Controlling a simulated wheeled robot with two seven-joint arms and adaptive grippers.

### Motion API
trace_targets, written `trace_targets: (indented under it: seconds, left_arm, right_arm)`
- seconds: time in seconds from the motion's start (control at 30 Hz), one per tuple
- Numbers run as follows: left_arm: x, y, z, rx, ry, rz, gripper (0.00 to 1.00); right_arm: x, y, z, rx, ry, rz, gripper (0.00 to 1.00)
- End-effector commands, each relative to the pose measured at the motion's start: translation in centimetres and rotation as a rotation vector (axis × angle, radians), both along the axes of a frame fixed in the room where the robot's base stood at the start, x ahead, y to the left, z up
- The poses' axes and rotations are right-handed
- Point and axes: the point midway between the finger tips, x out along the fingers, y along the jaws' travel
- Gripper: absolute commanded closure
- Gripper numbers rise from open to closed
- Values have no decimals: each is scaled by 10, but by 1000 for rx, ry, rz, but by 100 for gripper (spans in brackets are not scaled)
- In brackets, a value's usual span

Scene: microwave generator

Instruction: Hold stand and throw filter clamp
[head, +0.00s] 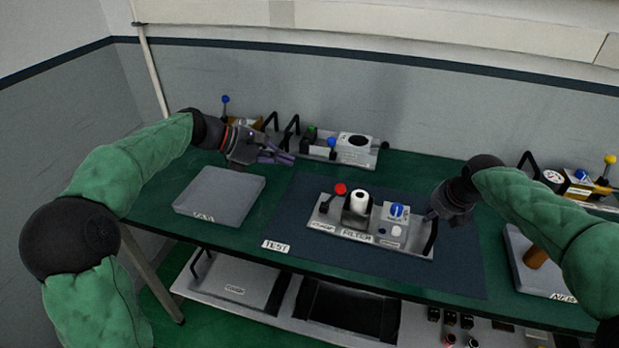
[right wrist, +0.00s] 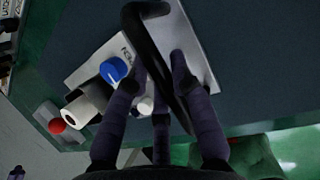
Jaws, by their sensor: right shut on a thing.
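The stand (head: 376,234) is a grey plate on the dark mat, labelled FILTER, with a black handle (head: 430,238) at its right end. On it are a white cylindrical filter (head: 360,202), a clamp lever with a red knob (head: 340,188) and a blue dial (head: 397,211). My right gripper (head: 433,214) is shut on the black handle, which also shows between its fingers in the right wrist view (right wrist: 158,60). My left gripper (head: 280,158) is empty above the back left of the table, away from the stand; its fingers look apart.
A grey block (head: 219,195) lies at the left on the green table. Another device with a black gauge (head: 357,140) stands at the back. A pad with a brown cylinder (head: 535,257) is at the right. The dark mat (head: 300,225) is clear around the stand.

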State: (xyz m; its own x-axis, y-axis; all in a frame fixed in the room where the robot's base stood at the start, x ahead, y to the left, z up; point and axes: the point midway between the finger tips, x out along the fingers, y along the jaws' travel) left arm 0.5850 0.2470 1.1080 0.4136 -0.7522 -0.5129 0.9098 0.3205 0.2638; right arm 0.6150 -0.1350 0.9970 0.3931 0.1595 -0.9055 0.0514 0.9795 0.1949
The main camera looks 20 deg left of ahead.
Motion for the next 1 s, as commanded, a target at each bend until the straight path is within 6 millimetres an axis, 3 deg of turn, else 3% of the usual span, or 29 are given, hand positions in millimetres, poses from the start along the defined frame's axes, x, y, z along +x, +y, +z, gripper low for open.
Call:
trace_targets:
  seconds: [0.03, 0.43, 0.47, 0.53, 1.0]
  left_arm:
    - [-2, 5, 2, 1, -1, 3, 100]
    - [-6, 10, 6, 1, 0, 0, 100]
    - [-5, 10, 6, 1, 0, 0, 100]
    - [-5, 10, 6, 1, 0, 0, 100]
    - [-5, 10, 6, 1, 0, 0, 100]
  right_arm:
    - [-3, 0, -8, -4, 18, 2, 100]
    - [-3, 0, -8, -4, 18, 2, 100]
    - [-3, 0, -8, -4, 18, 2, 71]
    - [-3, 0, -8, -4, 16, 1, 52]
    - [-3, -2, 7, -1, 0, 0, 49]
